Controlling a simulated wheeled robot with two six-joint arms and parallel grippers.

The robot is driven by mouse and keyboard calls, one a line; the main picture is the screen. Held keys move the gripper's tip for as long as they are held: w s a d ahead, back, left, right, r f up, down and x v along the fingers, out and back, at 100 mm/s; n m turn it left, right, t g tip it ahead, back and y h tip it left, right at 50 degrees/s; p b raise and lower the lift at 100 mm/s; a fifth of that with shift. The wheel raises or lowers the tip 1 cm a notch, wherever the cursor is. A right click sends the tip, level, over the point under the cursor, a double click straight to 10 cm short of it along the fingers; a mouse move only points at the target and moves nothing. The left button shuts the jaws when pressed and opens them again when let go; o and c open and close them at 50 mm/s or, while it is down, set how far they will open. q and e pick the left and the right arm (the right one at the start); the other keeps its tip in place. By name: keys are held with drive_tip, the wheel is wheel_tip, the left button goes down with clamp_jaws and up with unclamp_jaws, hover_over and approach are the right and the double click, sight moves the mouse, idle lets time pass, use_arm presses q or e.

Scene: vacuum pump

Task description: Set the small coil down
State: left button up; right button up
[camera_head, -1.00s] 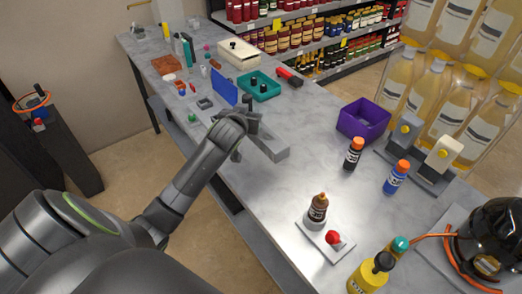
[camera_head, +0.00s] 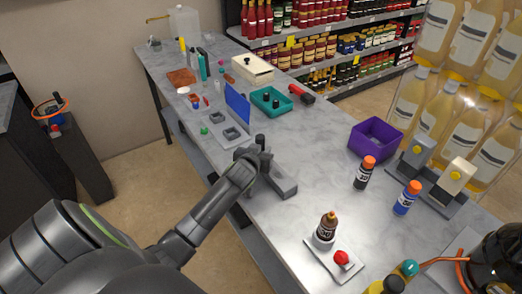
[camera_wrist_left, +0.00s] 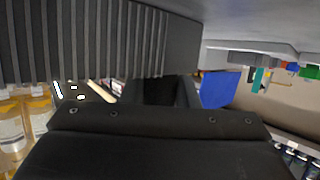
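My left gripper (camera_head: 272,166) is low over the near part of the grey marble workbench (camera_head: 315,140), right of the grey plate. Its dark parts fill much of the left wrist view, with a ribbed grey piece at the top left and a smooth black piece below. A dark form (camera_wrist_left: 168,90) shows in the gap between them, too dark to name. I cannot make out the small coil for certain, nor whether the gripper holds it. My right gripper is out of view.
A grey plate with square recesses (camera_head: 221,153) and an upright blue panel (camera_head: 237,107) are beside the gripper. Beyond are a teal tray (camera_head: 254,101) and a white box (camera_head: 252,69). To the right stand a purple bin (camera_head: 352,142) and bottles (camera_head: 365,173); bench between is clear.

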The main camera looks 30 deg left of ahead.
use_arm(q)
drive_tip(key=o, duration=0.4)
drive_tip(key=shift+r, duration=0.15)
drive_tip(key=v, duration=1.2)
